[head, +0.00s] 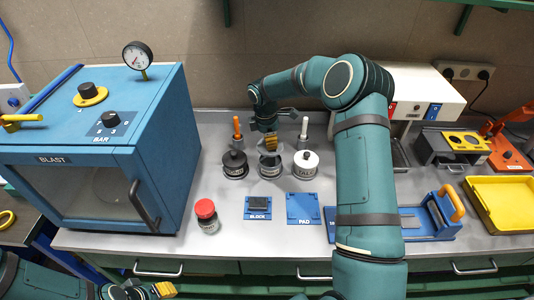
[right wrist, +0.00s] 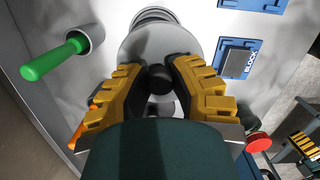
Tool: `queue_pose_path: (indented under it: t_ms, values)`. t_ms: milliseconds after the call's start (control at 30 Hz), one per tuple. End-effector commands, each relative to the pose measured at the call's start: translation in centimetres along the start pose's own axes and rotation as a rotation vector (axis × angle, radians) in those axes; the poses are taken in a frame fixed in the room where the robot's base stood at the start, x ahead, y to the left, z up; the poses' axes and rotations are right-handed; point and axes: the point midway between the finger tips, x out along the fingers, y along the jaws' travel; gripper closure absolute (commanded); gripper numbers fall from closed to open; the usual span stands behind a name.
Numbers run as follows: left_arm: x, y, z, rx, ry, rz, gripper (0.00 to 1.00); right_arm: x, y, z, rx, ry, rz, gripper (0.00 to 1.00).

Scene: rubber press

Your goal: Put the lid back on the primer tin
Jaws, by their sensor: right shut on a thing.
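My right gripper (head: 269,143) is shut on the black knob (right wrist: 160,80) of a round grey lid. The lid (right wrist: 150,45) fills the space beyond the fingers in the right wrist view. In the head view the lid (head: 266,152) is over the middle tin (head: 270,171), close to its rim and partly hidden by the fingers. I cannot tell whether the lid touches the rim. The middle tin is grey with a dark label too small to read. My left gripper (head: 151,291) is at the bottom left edge; its finger opening is unclear.
A black-lidded tin (head: 235,166) and a white-lidded tin (head: 305,164) stand close on either side. Handled tools stand behind, one orange (head: 237,127). A red-capped bottle (head: 207,217), BLOCK plate (head: 258,215) and PAD plate (head: 303,217) are in front. The blue blast cabinet (head: 165,150) bounds the left.

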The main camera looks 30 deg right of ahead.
Motion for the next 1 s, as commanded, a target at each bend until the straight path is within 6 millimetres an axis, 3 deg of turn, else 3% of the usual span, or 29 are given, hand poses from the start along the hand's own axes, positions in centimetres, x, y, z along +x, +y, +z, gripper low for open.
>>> queue_pose_path:
  t_ms: [367, 1000]
  values:
    - [0.1, 0.0, 0.1, 0.0, -0.001, 0.001, 0.62, 0.7, 1.0, 0.5, 0.0, 0.003, -0.002, 1.0]
    - [3.0, -1.1, 0.5, -0.003, 0.002, -0.002, 0.62, 5.8, 1.0, -0.2, 0.0, 0.003, -0.001, 1.0]
